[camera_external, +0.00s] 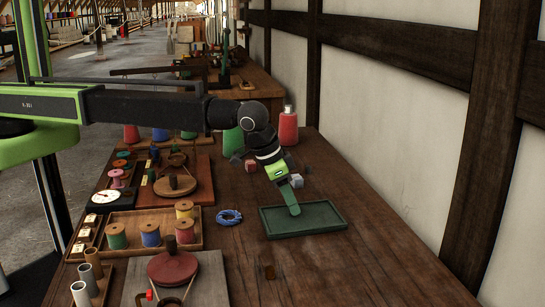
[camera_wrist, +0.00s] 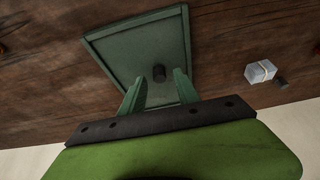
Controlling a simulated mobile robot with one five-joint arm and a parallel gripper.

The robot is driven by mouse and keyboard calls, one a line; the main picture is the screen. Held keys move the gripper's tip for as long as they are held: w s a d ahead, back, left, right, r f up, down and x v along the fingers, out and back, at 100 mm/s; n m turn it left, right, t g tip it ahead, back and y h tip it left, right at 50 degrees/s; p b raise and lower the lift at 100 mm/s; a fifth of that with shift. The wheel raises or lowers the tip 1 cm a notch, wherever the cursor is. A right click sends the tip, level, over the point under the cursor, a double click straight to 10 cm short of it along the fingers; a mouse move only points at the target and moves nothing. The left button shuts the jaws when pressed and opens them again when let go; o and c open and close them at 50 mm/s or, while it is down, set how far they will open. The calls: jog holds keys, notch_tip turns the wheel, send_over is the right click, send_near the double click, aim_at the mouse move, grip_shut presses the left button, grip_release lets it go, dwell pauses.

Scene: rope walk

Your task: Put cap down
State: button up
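The cap (camera_wrist: 158,73) is a small dark cylinder on the floor of the green tray (camera_wrist: 112,53). In the wrist view it lies between the two fingertips of my gripper (camera_wrist: 159,76), with a visible gap on each side. The fingers are apart and hold nothing. In the external view my gripper (camera_external: 294,209) points down into the tray (camera_external: 328,226), and the cap cannot be made out there.
A blue rope coil (camera_external: 229,217) lies left of the tray. Small blocks (camera_external: 250,166) lie behind it. A red bottle (camera_external: 288,127) stands farther back. Spool trays (camera_external: 193,246) fill the bench's left side. The wood right of the tray is clear.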

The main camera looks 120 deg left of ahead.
jog(key=p+v, duration=0.9)
jog(key=v, duration=0.2)
jog(key=shift+r+p, duration=0.15)
jog(key=shift+p, duration=0.15)
jog(key=s+d+f+m+g+h, duration=0.1)
jog(key=s+d+m, duration=0.3)
jog(key=s+d, duration=0.9)
jog(key=s+d+f+m+g+h, duration=0.1)
jog(key=s+d+m, duration=0.4)
jog(key=s+d, duration=0.9)
jog(key=s+g+h, duration=0.1)
jog(key=s, duration=0.5)
jog(key=shift+s+d, duration=0.2)
jog(key=shift+d, duration=0.05)
jog(key=shift+o, duration=0.5)
